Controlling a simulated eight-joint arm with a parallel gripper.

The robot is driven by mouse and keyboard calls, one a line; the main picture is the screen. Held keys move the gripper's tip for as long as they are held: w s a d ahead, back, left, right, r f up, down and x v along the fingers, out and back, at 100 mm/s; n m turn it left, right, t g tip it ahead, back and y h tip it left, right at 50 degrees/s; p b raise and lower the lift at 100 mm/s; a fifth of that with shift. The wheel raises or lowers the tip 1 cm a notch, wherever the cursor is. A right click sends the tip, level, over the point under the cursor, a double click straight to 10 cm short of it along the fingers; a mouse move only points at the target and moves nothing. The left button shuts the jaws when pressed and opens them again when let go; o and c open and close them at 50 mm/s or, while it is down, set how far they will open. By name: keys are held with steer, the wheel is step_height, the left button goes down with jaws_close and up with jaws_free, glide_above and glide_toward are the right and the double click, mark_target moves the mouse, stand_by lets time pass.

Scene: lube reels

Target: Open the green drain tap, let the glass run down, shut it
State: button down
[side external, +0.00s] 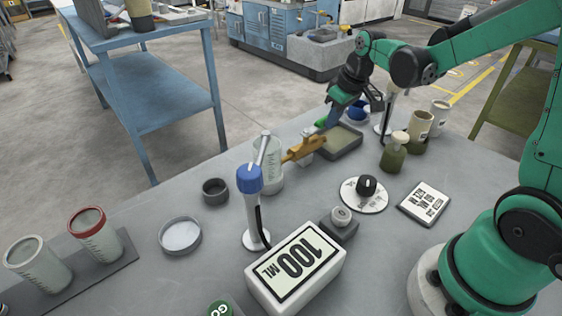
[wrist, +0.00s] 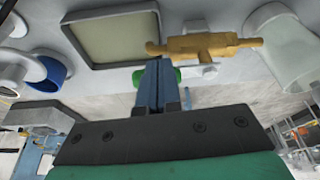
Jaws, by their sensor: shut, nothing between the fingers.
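The brass drain tap (side external: 305,150) sticks out sideways from the low part of the clear glass (side external: 268,170). In the wrist view the brass tap (wrist: 205,47) lies beside the glass (wrist: 290,48). Its green handle (side external: 321,123) shows next to my fingertips. In the wrist view the green handle (wrist: 138,79) shows on both sides of my blue fingers, which hide its middle. My gripper (side external: 333,119) is shut and empty, pointing down at the handle; I cannot tell whether it touches. A shallow tray (side external: 350,152) sits by the tap's outer end. The glass's fill level is unclear.
A post with a blue-topped spout (side external: 249,180) stands by the glass, and a second blue spout (side external: 357,113) is behind my gripper. A 100 ML display (side external: 296,264), a dial (side external: 365,193), green bottles (side external: 393,157) and a dish (side external: 180,236) stand around.

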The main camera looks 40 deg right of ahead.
steer(key=shift+w, duration=0.1)
steer(key=n, duration=0.1)
steer(key=w+n+y, duration=0.1)
steer(key=n, duration=0.1)
steer(key=shift+w+d+n, duration=0.3)
steer(key=w+n, duration=0.1)
steer(key=n+y, duration=0.1)
steer(key=n, duration=0.1)
steer(key=shift+w+n+g, duration=0.3)
steer(key=shift+w+g, duration=0.1)
steer(key=w+n, duration=0.1)
steer(key=n, duration=0.1)
steer(key=w+a+n+g, duration=0.1)
steer(key=n, duration=0.2)
steer(key=w+n+y, duration=0.1)
steer(key=n, duration=0.1)
steer(key=shift+a+g, duration=0.4)
steer(key=shift+s+a, duration=0.4)
steer(key=shift+s, duration=0.3)
